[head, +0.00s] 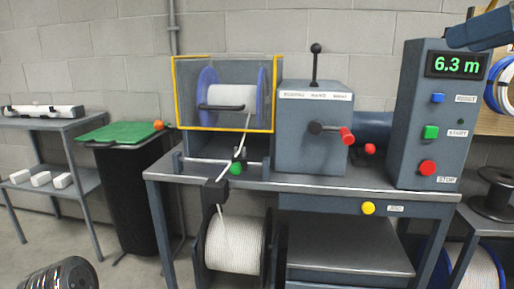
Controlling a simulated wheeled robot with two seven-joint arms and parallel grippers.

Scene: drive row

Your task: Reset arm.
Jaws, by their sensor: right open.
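My right gripper (470,34) is at the upper right edge of the head view, in front of the top right corner of the control box (409,130). It is open, and I see nothing held in it. Only a small part of it and its arm shows; the picture cuts off the rest. The box has a green display reading 6.3 m, a blue button (438,98) with a blurred label, a green START button (431,132) and a red STOP button (427,167).
The bench (250,178) carries a yellow-framed guard (175,95) around a blue-flanged spool and a grey machine (313,115) with a black lever. A white rope reel (235,245) stands below. A green-topped dark bin (125,133) and a shelf (50,124) stand left.

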